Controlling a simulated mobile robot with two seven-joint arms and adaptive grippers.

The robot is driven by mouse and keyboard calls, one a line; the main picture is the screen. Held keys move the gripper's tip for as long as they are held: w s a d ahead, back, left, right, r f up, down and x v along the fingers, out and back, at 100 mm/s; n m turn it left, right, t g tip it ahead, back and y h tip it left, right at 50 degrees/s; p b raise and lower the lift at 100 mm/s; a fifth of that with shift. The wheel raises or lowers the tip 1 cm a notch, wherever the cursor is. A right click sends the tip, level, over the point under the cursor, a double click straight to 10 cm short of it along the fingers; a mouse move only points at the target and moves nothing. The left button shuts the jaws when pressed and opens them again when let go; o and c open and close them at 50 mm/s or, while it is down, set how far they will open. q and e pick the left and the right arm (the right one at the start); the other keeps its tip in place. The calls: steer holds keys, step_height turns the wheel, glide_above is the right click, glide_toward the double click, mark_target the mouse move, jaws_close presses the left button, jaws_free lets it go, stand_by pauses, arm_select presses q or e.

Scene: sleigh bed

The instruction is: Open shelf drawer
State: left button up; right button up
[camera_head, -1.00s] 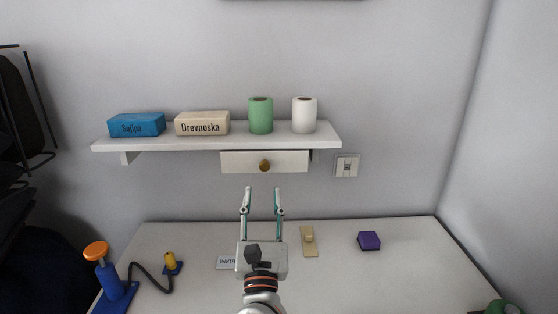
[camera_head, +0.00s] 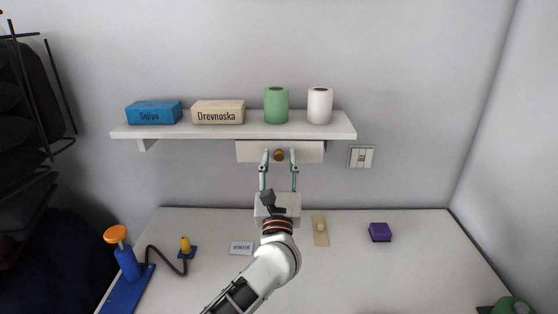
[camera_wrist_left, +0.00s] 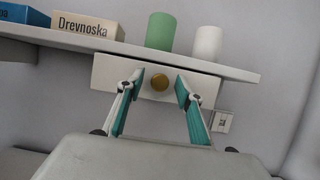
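The shelf drawer (camera_head: 309,152) is a white front under the right part of the white wall shelf (camera_head: 232,131), and it looks shut. Its round brass knob (camera_head: 279,155) sits in the middle of the front. My left gripper (camera_head: 279,156) is open, with one fingertip on each side of the knob. The left wrist view also shows the knob (camera_wrist_left: 159,82) between the spread fingers, with gaps on both sides. I cannot tell how far the fingertips are from the drawer front. My right gripper is in neither view.
On the shelf stand a blue box (camera_head: 153,113), a beige box (camera_head: 217,112), a green cup (camera_head: 276,105) and a white cup (camera_head: 320,105). The desk (camera_head: 350,270) below carries a blue pump (camera_head: 127,264) and a purple block (camera_head: 380,232). A wall switch (camera_head: 361,156) is right of the drawer.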

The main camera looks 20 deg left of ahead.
arm_select(q)
steer(key=shift+c, duration=0.3)
jaws_close()
steer(key=s+d+p, duration=0.1)
steer(key=s+d, duration=0.2)
steer(key=s, duration=0.9)
steer(key=shift+s+d, duration=0.3)
steer(key=shift+s, duration=0.1)
steer(key=shift+o, duration=0.3)
jaws_free()
steer(key=shift+f, duration=0.1)
